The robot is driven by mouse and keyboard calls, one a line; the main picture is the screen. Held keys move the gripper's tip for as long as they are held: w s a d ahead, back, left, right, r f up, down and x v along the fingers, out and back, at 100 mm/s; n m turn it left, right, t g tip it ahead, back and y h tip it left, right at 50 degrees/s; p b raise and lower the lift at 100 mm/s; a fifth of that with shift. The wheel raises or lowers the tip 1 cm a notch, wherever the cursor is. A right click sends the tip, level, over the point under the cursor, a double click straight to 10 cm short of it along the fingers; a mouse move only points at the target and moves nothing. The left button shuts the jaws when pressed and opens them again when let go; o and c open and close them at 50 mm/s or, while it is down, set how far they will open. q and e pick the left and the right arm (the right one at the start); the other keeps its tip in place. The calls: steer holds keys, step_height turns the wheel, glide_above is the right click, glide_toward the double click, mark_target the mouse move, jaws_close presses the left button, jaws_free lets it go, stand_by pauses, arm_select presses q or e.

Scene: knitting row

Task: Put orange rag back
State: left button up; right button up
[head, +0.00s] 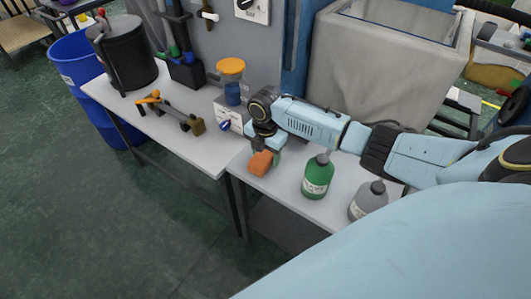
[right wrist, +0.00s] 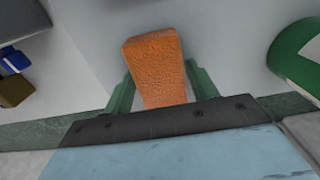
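The orange rag (head: 261,163) is a block-like orange piece at the front left of the right-hand table (head: 290,178). My right gripper (head: 267,148) reaches down over it from the right. In the right wrist view, the rag (right wrist: 155,70) sits between the two green fingers of the gripper (right wrist: 160,78), and both fingertips meet its sides. The gripper looks shut on the rag. I cannot tell whether the rag touches the tabletop. My left gripper is in neither view.
A green bottle (head: 318,178) and a grey bottle (head: 367,200) stand right of the rag. A white box (head: 228,112) and an orange-lidded jar (head: 231,82) stand behind. An orange-handled tool (head: 172,110) lies on the left table. A blue bin (head: 82,62) stands beyond.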

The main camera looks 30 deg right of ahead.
mark_target(265, 153)
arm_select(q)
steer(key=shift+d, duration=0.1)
arm_select(e)
steer(key=shift+o, duration=1.1)
arm_select(q)
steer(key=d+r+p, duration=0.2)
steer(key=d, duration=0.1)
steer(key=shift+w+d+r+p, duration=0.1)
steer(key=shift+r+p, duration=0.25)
steer(key=shift+p, duration=0.05)
arm_select(e)
step_height(265, 153, up, 12)
steer(key=shift+r, duration=0.2)
